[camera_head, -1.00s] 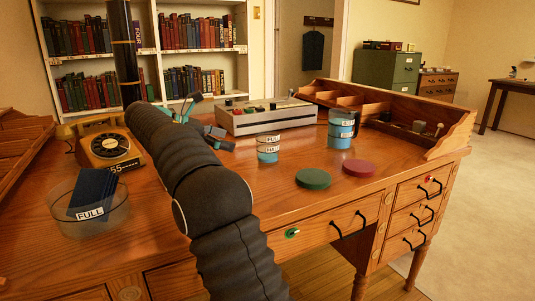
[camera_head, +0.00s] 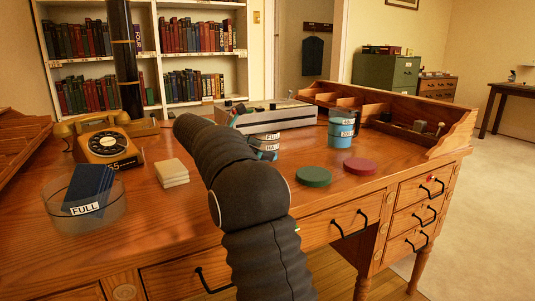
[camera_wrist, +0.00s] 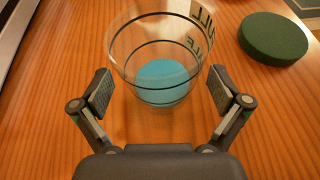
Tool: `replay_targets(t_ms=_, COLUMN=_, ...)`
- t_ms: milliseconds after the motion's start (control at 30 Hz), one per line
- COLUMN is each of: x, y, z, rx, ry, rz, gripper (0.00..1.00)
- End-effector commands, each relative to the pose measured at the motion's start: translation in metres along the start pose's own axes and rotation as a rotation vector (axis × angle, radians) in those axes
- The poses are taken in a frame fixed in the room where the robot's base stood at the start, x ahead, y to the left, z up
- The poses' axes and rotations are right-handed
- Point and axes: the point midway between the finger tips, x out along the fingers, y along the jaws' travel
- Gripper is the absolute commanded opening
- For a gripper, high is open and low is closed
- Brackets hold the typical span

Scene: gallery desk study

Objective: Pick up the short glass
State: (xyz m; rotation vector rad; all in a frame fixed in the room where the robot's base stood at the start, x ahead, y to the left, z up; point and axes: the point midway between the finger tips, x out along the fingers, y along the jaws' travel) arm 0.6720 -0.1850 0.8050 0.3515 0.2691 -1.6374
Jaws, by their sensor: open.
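The short glass is clear, with dark bands, FULL and HALF labels and blue content at the bottom. In the head view the short glass (camera_head: 270,150) stands on the desk (camera_head: 240,175), partly hidden behind my arm. In the wrist view the short glass (camera_wrist: 162,80) is at the top middle. My gripper (camera_wrist: 160,90) is open, with one finger on each side of the glass's lower part. Gaps show between both fingers and the glass. In the head view my arm hides most of the gripper.
A taller blue-filled glass (camera_head: 341,130) stands to the right. Green (camera_head: 314,177) and red (camera_head: 360,166) discs lie in front of it. A grey device (camera_head: 290,117) is behind the short glass. A telephone (camera_head: 107,147), pale stacked blocks (camera_head: 171,173) and a clear bowl (camera_head: 85,210) are at left.

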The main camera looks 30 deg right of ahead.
Motion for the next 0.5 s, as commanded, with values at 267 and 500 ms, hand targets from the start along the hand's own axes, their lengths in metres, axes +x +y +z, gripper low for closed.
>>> replay_targets(t_ms=267, x=0.0110, y=-0.0001, z=0.0006, rx=0.001, ry=0.000, rz=0.001, gripper=0.99)
replay_targets(t_ms=500, x=0.0109, y=0.0000, z=0.0005, rx=0.001, ry=0.000, rz=0.000, gripper=0.51)
